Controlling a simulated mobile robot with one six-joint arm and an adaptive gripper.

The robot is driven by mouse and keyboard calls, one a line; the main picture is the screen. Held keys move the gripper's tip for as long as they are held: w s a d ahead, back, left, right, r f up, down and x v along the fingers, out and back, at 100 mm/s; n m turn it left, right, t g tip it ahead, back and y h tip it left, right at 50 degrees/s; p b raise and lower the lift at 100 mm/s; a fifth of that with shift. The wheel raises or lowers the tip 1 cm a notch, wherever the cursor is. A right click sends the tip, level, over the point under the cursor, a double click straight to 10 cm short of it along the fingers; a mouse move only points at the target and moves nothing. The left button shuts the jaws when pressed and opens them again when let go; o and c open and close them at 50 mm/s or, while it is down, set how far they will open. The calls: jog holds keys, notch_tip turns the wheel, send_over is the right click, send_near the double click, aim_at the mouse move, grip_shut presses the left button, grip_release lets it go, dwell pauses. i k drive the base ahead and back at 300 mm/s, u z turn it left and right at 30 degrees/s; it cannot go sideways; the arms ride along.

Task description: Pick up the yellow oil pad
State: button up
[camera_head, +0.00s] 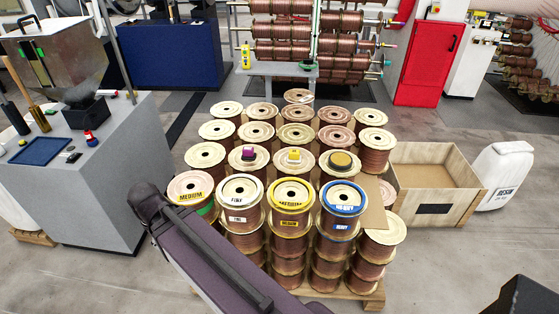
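A small yellow block with a pale label, which looks like the yellow oil pad (294,155), rests on top of a copper wire spool in the middle of the stack. A similar purple block (248,152) sits on the spool to its left. A round dark-yellow disc with a black rim (341,159) lies on the spool to its right. My arm crosses the lower left foreground. My gripper cannot be made out in this view. A dark shape at the bottom right corner is cut off and unclear.
Front spools carry labelled white, yellow (293,194) and blue rings. The spools stand closely packed on a wooden pallet (352,290). An open wooden crate (438,180) and a white resin sack (503,175) stand right. A grey bench (100,180) stands left. Floor is clear at lower right.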

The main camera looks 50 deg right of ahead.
aim_at(292, 156)
jog(key=u, duration=0.2)
jog(key=k, duration=0.95)
jog(key=z, duration=1.75)
jog(key=i, duration=0.85)
jog(key=u, duration=0.15)
